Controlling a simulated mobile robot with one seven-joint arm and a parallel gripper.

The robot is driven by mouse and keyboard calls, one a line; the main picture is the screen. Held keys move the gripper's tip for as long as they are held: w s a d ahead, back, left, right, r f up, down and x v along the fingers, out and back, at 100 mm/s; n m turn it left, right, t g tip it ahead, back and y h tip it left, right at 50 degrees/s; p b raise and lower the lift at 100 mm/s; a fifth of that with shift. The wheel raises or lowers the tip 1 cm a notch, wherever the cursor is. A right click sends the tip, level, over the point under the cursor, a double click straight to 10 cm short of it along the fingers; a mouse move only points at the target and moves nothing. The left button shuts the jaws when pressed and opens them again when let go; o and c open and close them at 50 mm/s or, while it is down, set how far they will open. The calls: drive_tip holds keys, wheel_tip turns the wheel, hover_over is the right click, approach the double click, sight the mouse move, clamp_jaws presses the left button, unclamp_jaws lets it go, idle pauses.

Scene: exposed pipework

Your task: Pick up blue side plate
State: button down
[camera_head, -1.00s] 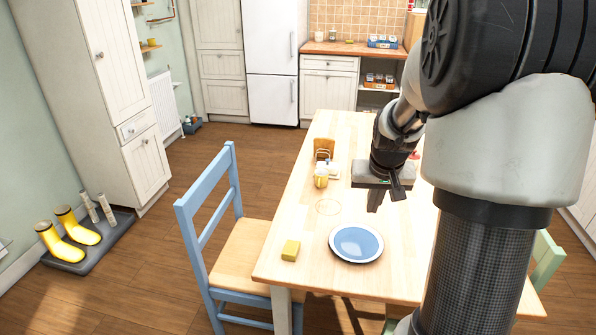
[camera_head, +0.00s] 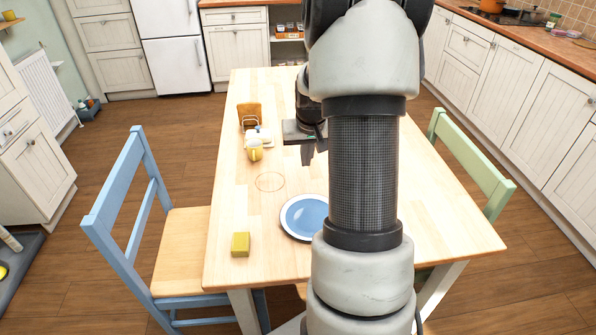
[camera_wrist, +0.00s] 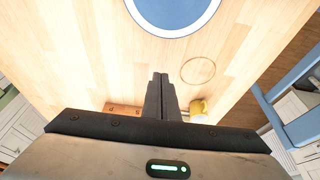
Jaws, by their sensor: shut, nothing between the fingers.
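The blue side plate (camera_head: 302,216) has a pale rim and lies flat on the wooden table (camera_head: 270,240) near its front edge. In the head view my arm hides part of its right side. In the wrist view the plate (camera_wrist: 172,12) shows at the top, cut off by the frame edge. My gripper (camera_head: 308,155) is over the table, beyond the plate and apart from it. In the wrist view its fingers (camera_wrist: 160,82) are together with nothing between them, pointing toward the plate.
A yellow block (camera_head: 241,244) lies left of the plate. A yellow mug (camera_head: 254,150) and a wooden holder (camera_head: 249,115) stand farther back, left of my gripper. A blue chair (camera_head: 150,215) is at the left and a green chair (camera_head: 470,160) at the right. The table's front right is clear.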

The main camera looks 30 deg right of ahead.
drive_tip(key=b+x, duration=0.2)
drive_tip(key=x, duration=0.7)
drive_tip(key=shift+s+f, duration=0.1)
drive_tip(key=shift+f, duration=0.15)
drive_tip(key=shift+s+f, duration=0.2)
drive_tip(key=shift+f, duration=0.05)
drive_tip(key=shift+s+a+r, duration=0.1)
drive_tip(key=shift+s+a, duration=0.3)
drive_tip(key=shift+s, duration=0.35)
drive_tip(key=shift+s+a+r, duration=0.1)
drive_tip(key=shift+s+a, duration=0.25)
drive_tip(key=shift+s, duration=0.4)
